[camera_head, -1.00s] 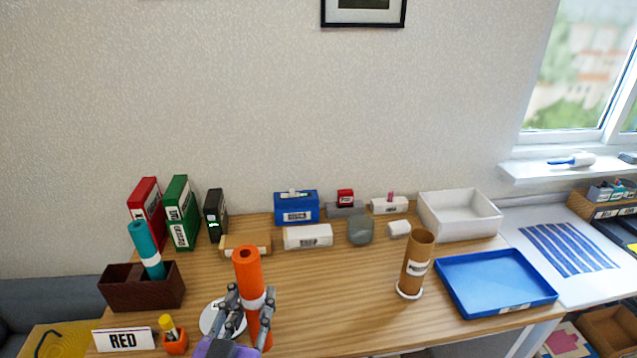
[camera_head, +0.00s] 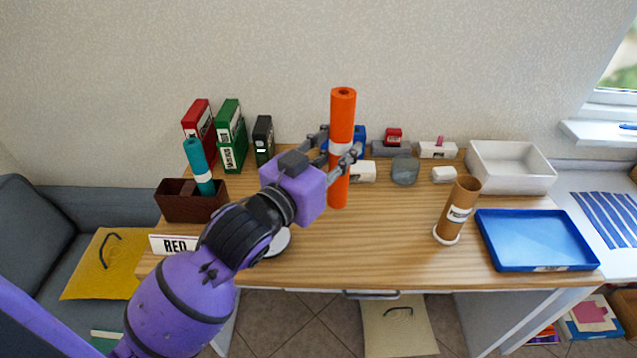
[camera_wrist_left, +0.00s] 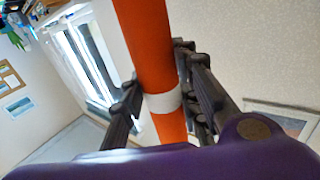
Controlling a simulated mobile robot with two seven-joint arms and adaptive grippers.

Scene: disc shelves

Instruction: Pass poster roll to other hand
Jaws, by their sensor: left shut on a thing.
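The orange poster roll (camera_head: 341,108) stands upright in the air in the head view, with a white band around its middle. My left gripper (camera_head: 338,152) is shut on it at about the white band. In the left wrist view the orange roll (camera_wrist_left: 146,40) runs between the fingers of my left gripper (camera_wrist_left: 160,100), which press on both sides near the white band. My right gripper is in neither view.
A brown tube (camera_head: 457,212) stands on a white base at the right of the wooden table (camera_head: 370,255), beside a blue tray (camera_head: 535,241) and a white bin (camera_head: 511,184). A teal roll (camera_head: 198,165) leans in a dark brown box (camera_head: 190,207). Binders stand behind.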

